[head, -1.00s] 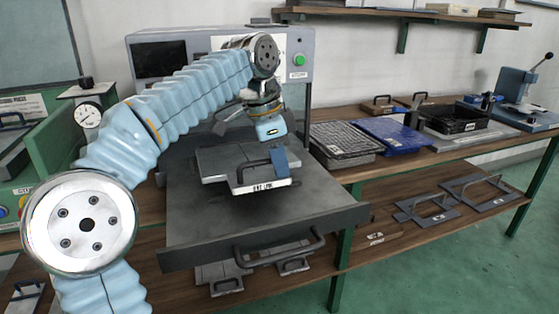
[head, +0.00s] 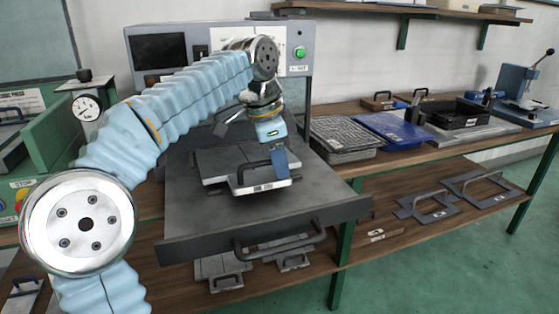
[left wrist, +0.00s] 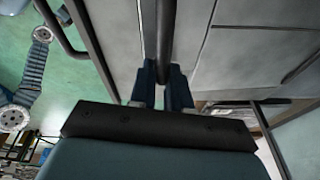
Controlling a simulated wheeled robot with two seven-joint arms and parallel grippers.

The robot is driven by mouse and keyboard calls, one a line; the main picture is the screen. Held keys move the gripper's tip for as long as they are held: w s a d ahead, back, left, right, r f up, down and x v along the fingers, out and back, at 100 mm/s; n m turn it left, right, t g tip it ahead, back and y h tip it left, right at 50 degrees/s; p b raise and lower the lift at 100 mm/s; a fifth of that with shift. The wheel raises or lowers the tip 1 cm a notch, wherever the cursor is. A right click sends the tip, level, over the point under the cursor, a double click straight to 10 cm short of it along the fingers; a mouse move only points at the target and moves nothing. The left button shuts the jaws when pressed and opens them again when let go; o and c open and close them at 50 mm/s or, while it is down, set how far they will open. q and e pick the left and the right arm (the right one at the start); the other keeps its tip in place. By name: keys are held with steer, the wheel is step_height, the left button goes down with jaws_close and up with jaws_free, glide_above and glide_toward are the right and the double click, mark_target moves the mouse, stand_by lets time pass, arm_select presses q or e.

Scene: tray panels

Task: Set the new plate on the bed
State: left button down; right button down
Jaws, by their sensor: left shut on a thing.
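The grey plate (head: 220,165) has a dark bar handle and a small white label on its front edge. It is over the grey pull-out bed (head: 195,220) of the press, near the middle. My left gripper (head: 279,160) is shut on the handle. In the left wrist view, the fingers (left wrist: 162,88) close around the dark handle (left wrist: 160,35), with the plate (left wrist: 240,65) beyond. I cannot tell whether the plate touches the bed. My right gripper is not in view.
The press body (head: 300,90) stands behind the bed, with a green button. A wire-topped tray (head: 343,135), a blue tray (head: 390,130) and a black crate (head: 460,112) sit on the bench to the right. Handled plates (head: 425,203) lie on the lower shelf.

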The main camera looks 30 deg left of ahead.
arm_select(q)
steer(key=shift+f+b, duration=0.55)
steer(key=shift+f, duration=0.35)
stand_by(1.0)
stand_by(0.5)
steer(key=c, duration=1)
jaws_free()
steer(key=p+v, duration=0.2)
steer(key=v, duration=1)
steer(key=shift+r+p, duration=0.2)
steer(key=shift+p, duration=0.2)
steer(key=shift+s+r, duration=0.15)
steer(key=shift+r, duration=0.5)
